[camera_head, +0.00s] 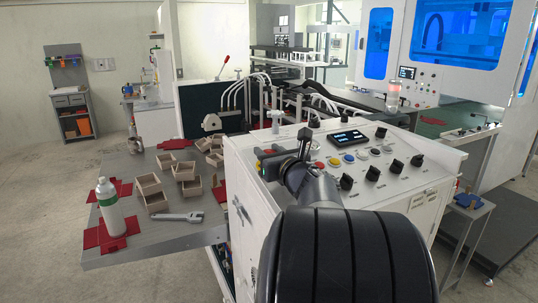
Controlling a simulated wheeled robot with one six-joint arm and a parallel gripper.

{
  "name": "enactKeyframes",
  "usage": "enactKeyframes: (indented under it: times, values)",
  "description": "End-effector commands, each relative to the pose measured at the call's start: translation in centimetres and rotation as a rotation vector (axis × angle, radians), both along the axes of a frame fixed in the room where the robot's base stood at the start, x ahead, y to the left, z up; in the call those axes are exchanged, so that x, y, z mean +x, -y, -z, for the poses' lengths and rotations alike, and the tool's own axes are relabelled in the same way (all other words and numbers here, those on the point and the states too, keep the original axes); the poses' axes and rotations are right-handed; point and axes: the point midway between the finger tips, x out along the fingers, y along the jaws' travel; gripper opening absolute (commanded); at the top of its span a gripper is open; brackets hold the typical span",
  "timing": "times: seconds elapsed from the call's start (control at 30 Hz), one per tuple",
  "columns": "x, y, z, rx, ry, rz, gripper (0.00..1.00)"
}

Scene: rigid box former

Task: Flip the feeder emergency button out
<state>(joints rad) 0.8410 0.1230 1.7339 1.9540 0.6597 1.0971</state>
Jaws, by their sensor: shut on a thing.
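A white control console (246,168) stands at the centre with a sloped panel of buttons and dark knobs. My gripper (280,160) is at the left part of this panel, low against its surface, beside a red button (267,151) and a yellow button (258,165). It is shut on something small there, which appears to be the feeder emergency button. My gripper and wrist hide the held part, so its position in or out cannot be seen.
A small display (348,138) and several coloured buttons and dark knobs lie close on the right of my gripper. A grey table (160,232) at left bears open boxes, a bottle (110,207) and a wrench (178,217). Machinery stands behind the console.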

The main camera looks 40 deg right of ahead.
Motion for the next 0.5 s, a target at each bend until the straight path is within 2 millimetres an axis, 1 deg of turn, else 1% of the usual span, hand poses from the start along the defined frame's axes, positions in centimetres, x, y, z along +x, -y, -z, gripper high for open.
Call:
enactKeyframes:
  times: [0.03, 0.2, 0.23, 0.47, 0.5]
  values:
    - [-0.06, 0.01, -0.39, -0.002, 0.004, 0.0, 0.0]
    - [-0.05, -0.01, -0.43, -0.002, 0.006, 0.0, 0.0]
    - [-0.05, -0.01, -0.45, -0.003, 0.007, 0.0, 0.37]
    - [-0.05, -0.01, -0.34, -0.002, 0.005, 0.0, 0.56]
    - [-0.05, -0.01, -0.33, -0.002, 0.005, 0.0, 0.56]
